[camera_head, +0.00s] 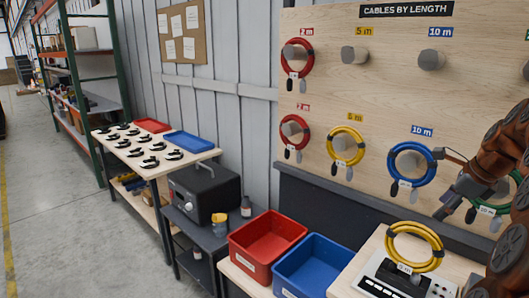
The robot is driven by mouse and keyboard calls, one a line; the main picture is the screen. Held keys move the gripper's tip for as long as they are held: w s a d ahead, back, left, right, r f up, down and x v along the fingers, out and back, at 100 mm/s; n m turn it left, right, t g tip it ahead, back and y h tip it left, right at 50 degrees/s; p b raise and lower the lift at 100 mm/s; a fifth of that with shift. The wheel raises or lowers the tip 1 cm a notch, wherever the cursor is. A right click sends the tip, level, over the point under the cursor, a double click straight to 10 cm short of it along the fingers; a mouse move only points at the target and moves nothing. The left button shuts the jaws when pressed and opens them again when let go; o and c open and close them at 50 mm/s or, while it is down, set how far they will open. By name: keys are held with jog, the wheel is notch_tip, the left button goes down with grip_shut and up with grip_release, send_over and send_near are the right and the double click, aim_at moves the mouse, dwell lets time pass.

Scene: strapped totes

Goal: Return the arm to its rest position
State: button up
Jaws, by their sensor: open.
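My arm comes in from the right edge. My gripper (441,184) is at its end, with its fingers spread apart and nothing between them. It is in front of the pegboard, close to the blue cable coil (393,164) on its peg; I cannot tell whether it touches it. A yellow cable coil (391,243) stands upright on a white and black device (372,285) below the gripper, apart from it. A green coil (481,209) hangs partly hidden behind my arm.
The wooden board (340,90) holds red coils (298,71) and another yellow coil (330,147) on pegs. A red bin (240,262) and a blue bin (300,290) stand below. A black case (205,195) and a table (205,156) are further left. Floor at left is clear.

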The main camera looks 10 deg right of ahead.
jog(key=s+a+f+n+g+y, duration=0.1)
jog(key=s+a+f+n+g, duration=0.15)
jog(key=a+n, duration=0.8)
jog(key=s+a+f+n+g, duration=0.1)
jog(key=s+a+f+n, duration=0.2)
jog(key=a, duration=1.4)
jog(key=s+a+f+n+g+h, duration=0.1)
jog(key=s+a+f+n, duration=0.3)
jog(key=s+n, duration=0.3)
jog(key=s+a+f+n+g, duration=0.2)
jog(key=s+a+f+n, duration=0.3)
jog(key=s+n, duration=0.3)
jog(key=s+a, duration=0.1)
jog(key=s, duration=0.3)
jog(key=shift+s+a+h, duration=0.2)
jog(key=shift+s+h, duration=0.2)
jog(key=shift+r, duration=0.1)
